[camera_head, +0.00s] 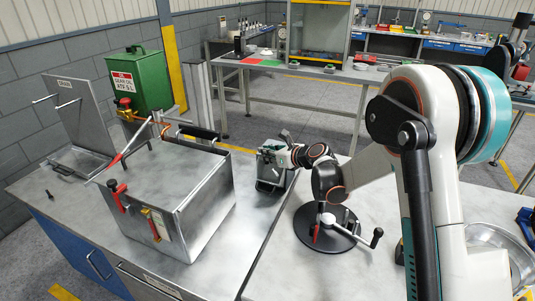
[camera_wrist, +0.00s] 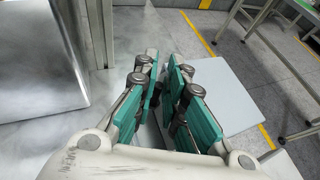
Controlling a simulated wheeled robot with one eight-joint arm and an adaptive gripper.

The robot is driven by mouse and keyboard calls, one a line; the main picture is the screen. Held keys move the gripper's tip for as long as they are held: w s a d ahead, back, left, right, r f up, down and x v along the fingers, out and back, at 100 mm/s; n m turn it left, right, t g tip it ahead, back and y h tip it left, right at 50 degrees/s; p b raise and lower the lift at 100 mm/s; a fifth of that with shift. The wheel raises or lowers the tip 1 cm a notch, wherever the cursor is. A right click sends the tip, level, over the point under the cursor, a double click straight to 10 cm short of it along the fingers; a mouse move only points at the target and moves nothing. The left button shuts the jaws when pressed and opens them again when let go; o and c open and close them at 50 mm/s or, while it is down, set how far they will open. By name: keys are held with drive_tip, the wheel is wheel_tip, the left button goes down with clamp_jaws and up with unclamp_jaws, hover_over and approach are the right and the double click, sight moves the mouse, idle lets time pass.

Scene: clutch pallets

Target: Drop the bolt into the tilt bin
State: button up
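My gripper (camera_head: 271,172) hangs over the worktop, right of the large metal box. In the wrist view its teal fingers (camera_wrist: 170,98) stand apart, with no bolt visible between them. A small dark piece (camera_head: 61,170), perhaps the bolt, lies at the front of a shallow metal tray at the far left; it is too small to be sure. Behind that tray stands a raised metal panel (camera_head: 82,115) with a bar handle and a small label. The large metal box (camera_head: 175,195) has red handles and a closed top. I cannot tell which of these is the tilt bin.
A green gear oil can (camera_head: 138,80) stands behind the box. A round black stand with a crank (camera_head: 325,228) sits on the worktop right of my gripper. A metal bowl (camera_head: 500,245) is at the right. A bench (camera_head: 300,70) stands behind, across open floor.

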drive_tip(key=shift+o, duration=1)
drive_tip(key=v, duration=1.2)
drive_tip(key=shift+r, duration=0.1)
